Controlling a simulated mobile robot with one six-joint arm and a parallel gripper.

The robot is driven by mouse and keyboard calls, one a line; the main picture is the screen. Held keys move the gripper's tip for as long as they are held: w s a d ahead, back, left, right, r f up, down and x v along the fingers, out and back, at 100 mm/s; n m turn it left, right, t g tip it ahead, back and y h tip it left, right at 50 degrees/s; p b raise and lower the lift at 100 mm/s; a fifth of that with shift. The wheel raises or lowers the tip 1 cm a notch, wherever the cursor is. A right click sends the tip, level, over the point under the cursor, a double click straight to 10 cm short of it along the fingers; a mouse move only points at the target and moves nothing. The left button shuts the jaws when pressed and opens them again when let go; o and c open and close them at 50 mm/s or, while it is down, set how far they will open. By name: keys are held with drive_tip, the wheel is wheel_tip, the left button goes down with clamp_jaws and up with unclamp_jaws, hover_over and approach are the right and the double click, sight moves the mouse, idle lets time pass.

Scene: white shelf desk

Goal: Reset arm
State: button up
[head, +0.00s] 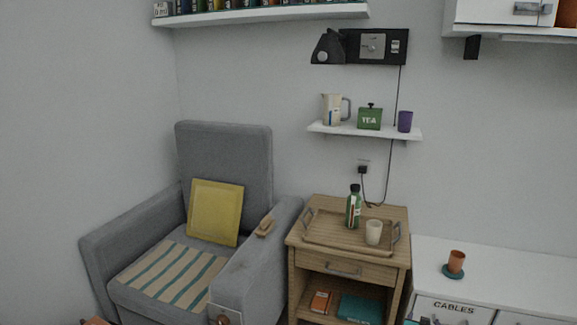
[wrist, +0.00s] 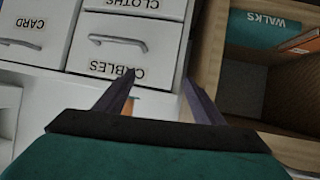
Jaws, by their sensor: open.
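My gripper (wrist: 158,80) shows only in the wrist view. Its two dark fingers stand apart with a clear gap between them, and nothing is held there. They point toward white drawer fronts, which appear upside down, including the drawer labelled CABLES (wrist: 112,58). A small orange patch (wrist: 128,107) shows beside the left finger; I cannot tell what it is. My gripper does not show in the head view. There a terracotta cup (head: 456,261) stands on a teal coaster (head: 453,272) on the white cabinet top (head: 510,272).
The wooden side table (head: 297,237) bears a tray (head: 330,240) with a green bottle (head: 353,209) and a pale cup (head: 374,233). Its open shelf (wrist: 246,88) is close at right in the wrist view. A grey armchair (head: 222,150) fills the left. A small shelf (head: 340,130) hangs above.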

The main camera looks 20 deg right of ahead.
drive_tip(key=s+a+f+n+g+y+p, duration=0.1)
drive_tip(key=s+a+f+g+y+p, duration=0.15)
drive_tip(key=a, duration=0.75)
drive_tip(key=s+a+f+n+g+y+p, duration=0.1)
drive_tip(key=s+a+f+g+p, duration=0.2)
drive_tip(key=a, duration=0.7)
drive_tip(key=s+a+f+n+g+y+p, duration=0.15)
drive_tip(key=a+p, duration=0.25)
drive_tip(key=a, duration=0.5)
drive_tip(key=s+a+r+n+g+y+p, duration=0.2)
drive_tip(key=s+a+g+p, duration=0.1)
drive_tip(key=s+a, duration=0.7)
drive_tip(key=s+a+r+n+g+y+p, duration=0.2)
drive_tip(key=s+a+p, duration=0.3)
drive_tip(key=s+a, duration=0.6)
drive_tip(key=a+n+g, duration=0.1)
drive_tip(key=a, duration=0.2)
drive_tip(key=shift+s+a+r+g, duration=0.2)
drive_tip(key=shift+a+g, duration=0.15)
drive_tip(key=shift+g, duration=0.05)
